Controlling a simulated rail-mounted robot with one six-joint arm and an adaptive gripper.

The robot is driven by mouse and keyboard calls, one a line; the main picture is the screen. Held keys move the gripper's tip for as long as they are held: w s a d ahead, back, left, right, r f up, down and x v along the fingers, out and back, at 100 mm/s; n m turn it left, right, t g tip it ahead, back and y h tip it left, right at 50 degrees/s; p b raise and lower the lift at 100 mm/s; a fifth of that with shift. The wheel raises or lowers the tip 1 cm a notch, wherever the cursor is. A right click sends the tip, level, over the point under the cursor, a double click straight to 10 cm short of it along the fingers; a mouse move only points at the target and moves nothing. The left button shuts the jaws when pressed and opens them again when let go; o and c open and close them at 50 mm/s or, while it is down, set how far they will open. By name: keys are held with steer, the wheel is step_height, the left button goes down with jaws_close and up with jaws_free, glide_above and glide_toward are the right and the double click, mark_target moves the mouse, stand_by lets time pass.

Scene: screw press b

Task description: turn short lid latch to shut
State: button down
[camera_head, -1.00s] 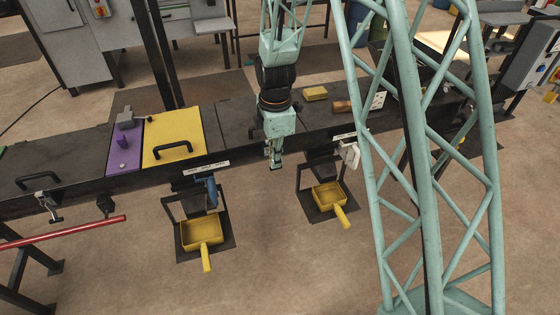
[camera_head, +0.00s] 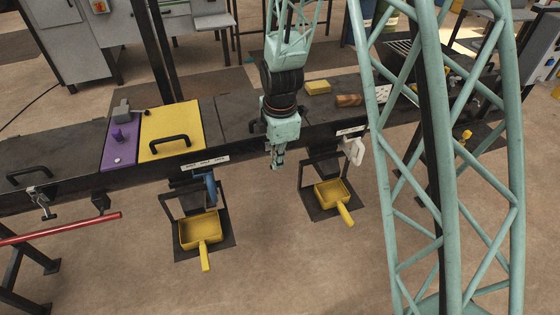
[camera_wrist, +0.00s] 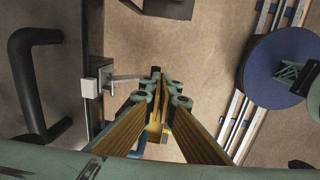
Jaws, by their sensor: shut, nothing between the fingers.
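In the wrist view a small latch with a pale block (camera_wrist: 90,87) and a grey lever (camera_wrist: 122,77) sits on the dark bench edge. The lever points right, away from the bench. My gripper (camera_wrist: 157,82) is shut and empty; its fingertips appear just right of the lever's end, and I cannot tell whether they touch it. In the head view my gripper (camera_head: 277,160) points down at the bench's front edge. The latch there is hidden by my arm or too small to make out. A black lid handle (camera_wrist: 35,85) lies left of the latch.
A yellow lid (camera_head: 172,125) and a purple panel (camera_head: 121,140) lie left on the bench. A blue lever (camera_head: 210,188) and a white lever (camera_head: 354,151) hang at the front, above yellow pans (camera_head: 200,230) (camera_head: 331,194). A red bar (camera_head: 70,228) juts in at lower left.

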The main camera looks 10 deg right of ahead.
steer(key=shift+w+f+b, duration=0.2)
steer(key=shift+f+b, duration=0.05)
steer(key=shift+f, duration=0.5)
steer(key=shift+w+f+b, duration=0.2)
steer(key=shift+f+b, duration=0.05)
steer(key=shift+f, duration=0.45)
steer(key=shift+w+a+f, duration=0.1)
steer(key=shift+w+f, duration=0.35)
steer(key=shift+f, duration=0.1)
steer(key=shift+s, duration=0.1)
steer(key=s+d+r+p, duration=0.1)
steer(key=s+r+p, duration=0.1)
steer(key=s+r, duration=0.5)
steer(key=shift+s+d+r, duration=0.35)
steer(key=shift+s+d, duration=0.05)
steer(key=shift+s, duration=1.75)
